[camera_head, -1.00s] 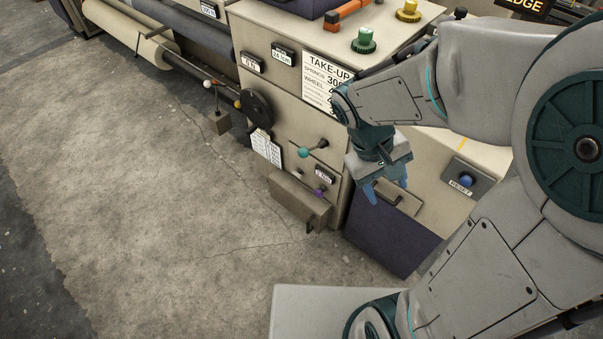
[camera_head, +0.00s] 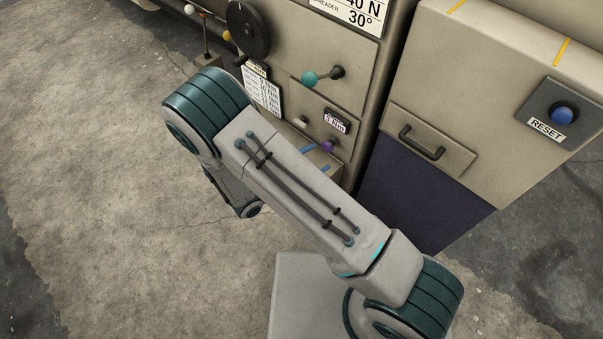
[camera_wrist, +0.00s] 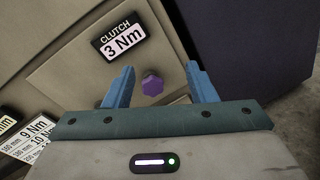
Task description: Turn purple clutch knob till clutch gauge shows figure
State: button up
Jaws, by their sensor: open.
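The purple clutch knob (camera_wrist: 152,85) is a small faceted knob on the beige panel, seen between my fingers in the wrist view. It also shows in the head view (camera_head: 328,146). The clutch gauge (camera_wrist: 120,40) above it reads 3 Nm in the wrist view, and it appears in the head view (camera_head: 336,122). My gripper (camera_wrist: 160,82) is open, its blue fingers on either side of the knob in the picture, with no visible contact.
A chart with Nm figures (camera_wrist: 28,138) is left of the knob. To the right are a cabinet handle (camera_head: 421,143) and a blue reset button (camera_head: 562,116). The floor at left is clear.

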aim_at(326, 148)
notch_tip(326, 148, down, 6)
jog(key=w+a+n+t+y+b, duration=0.1)
jog(key=a+n+t+y+b, duration=0.1)
jog(key=a+n+t, duration=0.1)
jog(key=shift+x, duration=3.85)
jog(key=shift+d, duration=0.2)
jog(key=shift+c, duration=0.3)
jog(key=c, duration=0.6)
jog(key=shift+s, duration=0.1)
jog(key=shift+c, duration=0.2)
